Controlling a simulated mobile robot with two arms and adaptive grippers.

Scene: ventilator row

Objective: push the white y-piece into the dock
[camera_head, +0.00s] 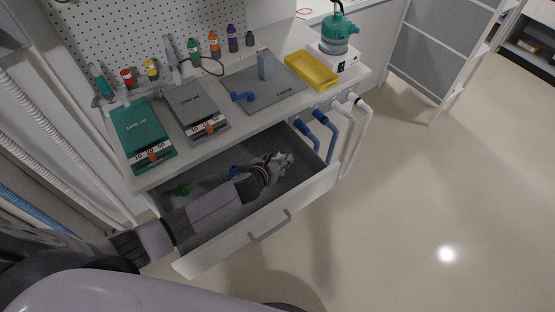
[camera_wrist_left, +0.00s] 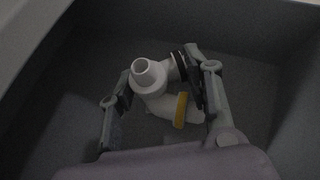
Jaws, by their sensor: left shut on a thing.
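The white y-piece (camera_wrist_left: 150,80) lies between the fingers of my left gripper (camera_wrist_left: 162,90) in the left wrist view. It has an open round mouth facing up, a yellow ring on one branch and a dark ring beside the right finger. In the head view my left gripper (camera_head: 281,163) is inside the open drawer, shut on the y-piece, which is mostly hidden there. I cannot tell whether the piece touches the drawer floor. I cannot identify the dock for certain. My right gripper is not in view.
The open drawer (camera_head: 311,191) also holds a green piece (camera_head: 183,189) and a blue piece (camera_head: 235,171). On the counter are a grey mat (camera_head: 284,87), a blue connector (camera_head: 242,96), a grey block (camera_head: 266,65) and a yellow tray (camera_head: 312,70). Blue and white tubes hang at right.

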